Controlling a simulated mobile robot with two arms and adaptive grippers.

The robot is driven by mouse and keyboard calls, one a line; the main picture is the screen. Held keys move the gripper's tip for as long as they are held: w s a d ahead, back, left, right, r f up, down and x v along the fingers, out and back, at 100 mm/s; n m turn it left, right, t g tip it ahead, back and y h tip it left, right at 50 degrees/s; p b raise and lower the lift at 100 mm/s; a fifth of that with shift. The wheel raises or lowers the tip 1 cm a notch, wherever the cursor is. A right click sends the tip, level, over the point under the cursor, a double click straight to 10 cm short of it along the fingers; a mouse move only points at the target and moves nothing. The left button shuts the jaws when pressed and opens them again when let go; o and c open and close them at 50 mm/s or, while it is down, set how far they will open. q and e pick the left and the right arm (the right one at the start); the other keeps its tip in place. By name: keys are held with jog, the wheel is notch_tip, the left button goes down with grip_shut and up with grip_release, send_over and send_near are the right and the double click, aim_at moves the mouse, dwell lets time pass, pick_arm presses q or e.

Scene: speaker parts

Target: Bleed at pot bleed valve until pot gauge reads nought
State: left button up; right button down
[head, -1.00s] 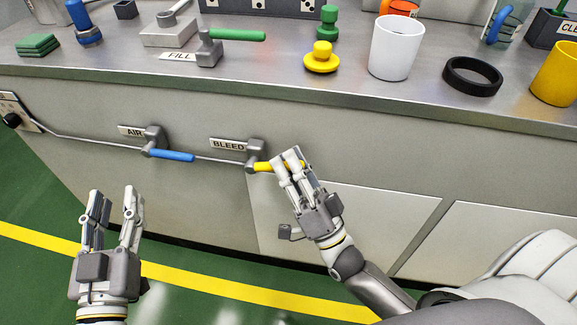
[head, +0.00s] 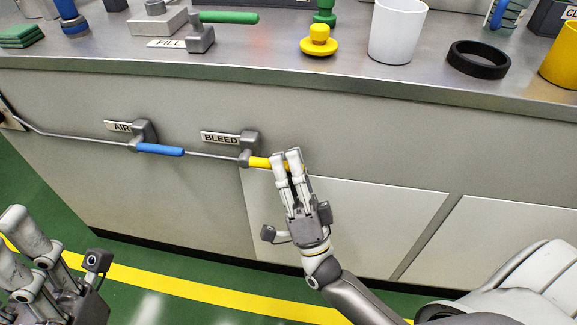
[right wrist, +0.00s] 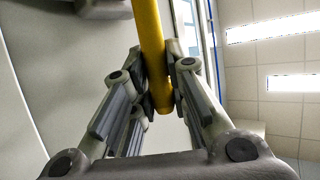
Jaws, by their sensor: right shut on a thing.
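The bleed valve has a grey body (head: 249,146) by the BLEED plate (head: 219,138) on the bench front. Its yellow handle (head: 262,162) points right, roughly in line with the pipe. My right gripper (head: 287,160) is shut on the handle's outer end. The right wrist view shows the yellow handle (right wrist: 152,50) between the two fingers (right wrist: 157,92). My left gripper (head: 22,262) is at the lower left, away from the bench and partly cut off by the frame; its fingers stand apart with nothing seen between them. No pot gauge can be made out.
The AIR valve with a blue handle (head: 160,150) is left on the same pipe. On the bench top are the FILL valve's green handle (head: 228,17), a yellow knobbed piece (head: 319,42), a white cup (head: 397,32) and a black ring (head: 478,60).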

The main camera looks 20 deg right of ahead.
jog(key=shift+f+m+h, duration=0.1)
jog(key=shift+m+h, duration=0.2)
jog(key=c, duration=1.4)
grip_release()
jog(key=v, duration=1.2)
